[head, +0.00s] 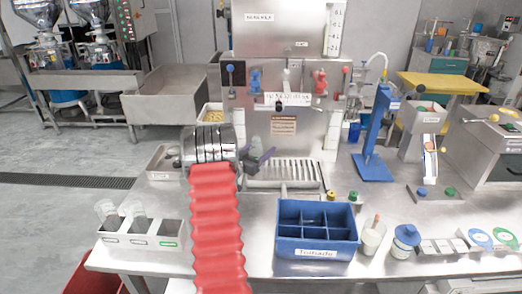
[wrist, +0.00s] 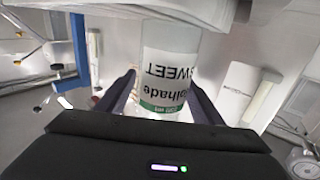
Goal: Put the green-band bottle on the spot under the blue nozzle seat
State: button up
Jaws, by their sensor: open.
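The green-band bottle (wrist: 168,78) shows upside down in the wrist view. It is a pale bottle with dark lettering and a green band. It stands between the two open fingers of my gripper (wrist: 162,92), with no clear grip on it. In the head view my gripper (head: 257,159) is at the end of the red-sleeved arm, in front of the steel machine's left side. The blue nozzle seat (head: 255,81) is on the machine's front, above my gripper, left of a white and a red one.
A slatted drip tray (head: 284,173) lies right of my gripper. A white rack (head: 141,240) at front left holds two clear vessels; its green-labelled slot is empty. A blue divided box (head: 316,247) stands at front centre. A blue stand (head: 374,167) is to the right.

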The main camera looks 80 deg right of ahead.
aim_at(252, 155)
jog(key=shift+r, duration=0.1)
jog(key=v, duration=1.2)
dwell(0.7)
